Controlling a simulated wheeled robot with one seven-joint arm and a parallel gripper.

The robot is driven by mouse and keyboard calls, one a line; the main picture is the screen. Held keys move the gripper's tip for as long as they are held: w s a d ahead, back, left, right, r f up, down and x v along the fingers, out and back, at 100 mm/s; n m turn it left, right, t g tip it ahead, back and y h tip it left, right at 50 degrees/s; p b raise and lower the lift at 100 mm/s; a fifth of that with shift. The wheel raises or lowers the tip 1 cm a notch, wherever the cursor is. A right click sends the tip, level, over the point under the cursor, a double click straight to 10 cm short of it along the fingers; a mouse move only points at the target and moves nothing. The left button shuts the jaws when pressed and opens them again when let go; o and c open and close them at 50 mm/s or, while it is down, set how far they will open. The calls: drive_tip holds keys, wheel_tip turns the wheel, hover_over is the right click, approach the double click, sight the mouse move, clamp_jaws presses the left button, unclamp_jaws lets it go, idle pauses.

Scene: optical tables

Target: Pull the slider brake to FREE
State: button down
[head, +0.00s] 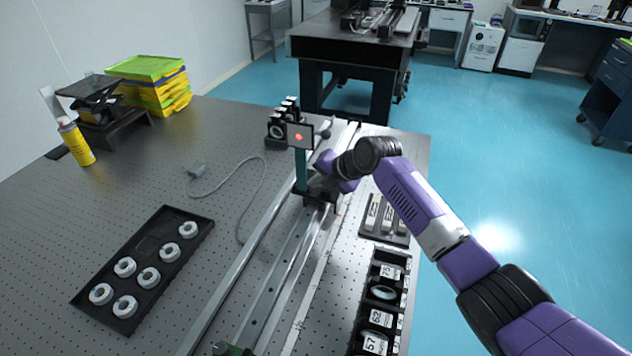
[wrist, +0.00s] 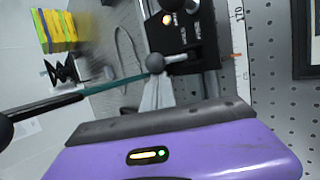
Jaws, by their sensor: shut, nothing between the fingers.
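The slider (head: 318,194) is a dark carriage on the rail, with a green post (head: 301,170) carrying a small card with a red spot (head: 298,136). In the wrist view the slider (wrist: 178,38) is a black block with a lit amber lamp and small white lettering that I cannot read. The brake lever (wrist: 176,59) is a short silver rod ending in a dark ball knob (wrist: 155,62). My gripper (head: 335,180) is at the slider's right side. Its fingers (wrist: 156,90) are shut and empty, tips close below the knob; contact is unclear.
The rail (head: 258,300) runs lengthwise along the perforated table. A tray with white rings (head: 140,270) lies at left. Black holders with labelled optics (head: 380,300) lie right of the rail. A grey cable (head: 240,172) curls left of the slider. A yellow can (head: 76,142) stands further left.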

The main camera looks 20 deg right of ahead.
drive_tip(key=shift+s+d+t+y+b, duration=0.3)
drive_tip(key=shift+d+t+y+b, duration=0.35)
drive_tip(key=shift+b, duration=2.25)
drive_tip(key=shift+s+f+t+y+b, duration=0.1)
drive_tip(key=shift+t+y+b, duration=0.25)
drive_tip(key=shift+b, duration=0.7)
drive_tip(key=shift+m+b, duration=0.3)
drive_tip(key=shift+b, duration=0.25)
drive_tip(key=d+t+y+b, duration=0.1)
drive_tip(key=b, duration=0.4)
drive_tip(key=shift+s, duration=0.3)
drive_tip(key=shift+s+d+m+t+y+b, duration=0.35)
drive_tip(key=shift+t+y+b, duration=0.5)
drive_tip(key=shift+b, duration=2.75)
drive_tip(key=shift+s+d+m+t+y+b, duration=0.3)
drive_tip(key=shift+t+y+b, duration=0.5)
drive_tip(key=shift+b, duration=2.75)
drive_tip(key=shift+d, duration=0.15)
drive_tip(key=v, duration=0.7)
drive_tip(key=shift+s+d, duration=0.15)
drive_tip(key=shift+s, duration=0.15)
